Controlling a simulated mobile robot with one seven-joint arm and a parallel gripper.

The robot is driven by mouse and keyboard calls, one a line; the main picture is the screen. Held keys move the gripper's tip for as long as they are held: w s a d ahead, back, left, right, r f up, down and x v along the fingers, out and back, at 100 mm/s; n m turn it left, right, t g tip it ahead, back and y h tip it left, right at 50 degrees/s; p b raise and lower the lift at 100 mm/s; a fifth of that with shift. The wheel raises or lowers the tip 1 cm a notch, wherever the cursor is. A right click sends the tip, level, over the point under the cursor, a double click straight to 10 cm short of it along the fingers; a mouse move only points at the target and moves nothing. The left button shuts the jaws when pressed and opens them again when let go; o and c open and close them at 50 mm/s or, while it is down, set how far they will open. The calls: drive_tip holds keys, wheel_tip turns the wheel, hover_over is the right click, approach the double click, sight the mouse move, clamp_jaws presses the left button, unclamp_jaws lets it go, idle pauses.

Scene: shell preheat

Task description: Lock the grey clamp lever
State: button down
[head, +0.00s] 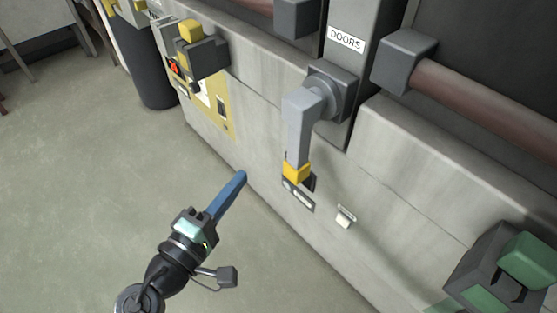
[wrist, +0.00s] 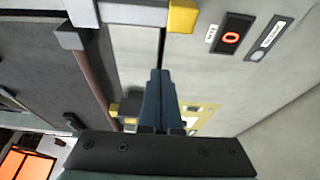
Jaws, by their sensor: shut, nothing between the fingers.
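The grey clamp lever (head: 298,125) hangs down from its grey pivot block under the DOORS label, with a yellow tip (head: 296,171) at its lower end. In the wrist view the lever (wrist: 132,14) and its yellow tip (wrist: 183,16) show at the top edge, partly cut off. My gripper (head: 241,175) is shut and empty, to the left of the yellow tip and apart from it in the head view. Its blue fingers (wrist: 160,73) point up the wrist picture, below the lever's yellow tip.
A dark block with a yellow knob (head: 190,31) juts from the pale machine front at upper left. A green handle (head: 528,258) is at lower right. A brown rail (head: 485,97) runs to the right of the lever. Open floor (head: 90,190) lies left.

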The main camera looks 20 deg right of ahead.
sight(299, 141)
drive_tip(key=w+d, duration=0.2)
drive_tip(key=d, duration=0.7)
drive_tip(key=shift+w, duration=0.25)
drive_tip(key=shift+d+r+p, duration=0.1)
drive_tip(key=shift+p, duration=0.25)
